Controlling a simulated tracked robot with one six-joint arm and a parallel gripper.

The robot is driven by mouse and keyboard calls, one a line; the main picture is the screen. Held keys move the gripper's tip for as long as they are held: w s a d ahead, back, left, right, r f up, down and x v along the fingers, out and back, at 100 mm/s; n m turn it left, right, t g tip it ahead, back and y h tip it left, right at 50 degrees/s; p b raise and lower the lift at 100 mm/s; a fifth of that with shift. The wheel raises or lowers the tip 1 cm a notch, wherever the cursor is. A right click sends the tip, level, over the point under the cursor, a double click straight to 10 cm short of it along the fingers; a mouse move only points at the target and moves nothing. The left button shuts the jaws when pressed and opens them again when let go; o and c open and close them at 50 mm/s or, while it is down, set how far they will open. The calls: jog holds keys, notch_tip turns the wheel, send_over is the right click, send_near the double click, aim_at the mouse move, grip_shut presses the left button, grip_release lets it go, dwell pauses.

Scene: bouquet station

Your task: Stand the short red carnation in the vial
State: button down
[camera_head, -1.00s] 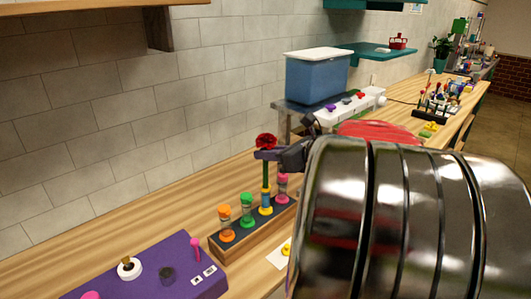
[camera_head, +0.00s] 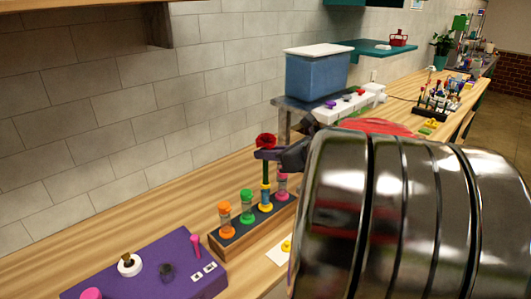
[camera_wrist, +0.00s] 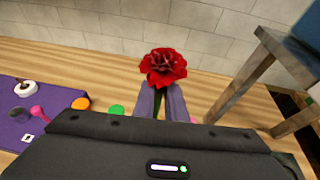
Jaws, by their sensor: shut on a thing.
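The red carnation (camera_head: 266,141) is upright, its green stem between the fingers of my gripper (camera_head: 268,154). My gripper is shut on the stem just below the bloom, and the bloom also shows above the purple fingers in the wrist view (camera_wrist: 163,67). The stem runs down to a vial with yellow bands (camera_head: 266,198) in the wooden rack (camera_head: 225,249). The lower stem appears to be at or inside the vial's mouth; how deep I cannot tell. In the wrist view my gripper (camera_wrist: 160,103) hides the vial and most of the stem.
Orange (camera_head: 226,222), green (camera_head: 247,207) and pink (camera_head: 282,186) tubes stand in the same rack. A purple panel with knobs (camera_head: 150,275) lies at front left. A blue bin (camera_head: 317,77) stands on a metal stand behind. The tiled wall is close behind the bench.

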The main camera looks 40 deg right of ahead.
jog(key=shift+f, duration=0.55)
jog(key=c, duration=1.7)
grip_release()
jog(key=shift+o, duration=0.6)
jog(key=o, duration=0.4)
jog(key=shift+v, duration=4.55)
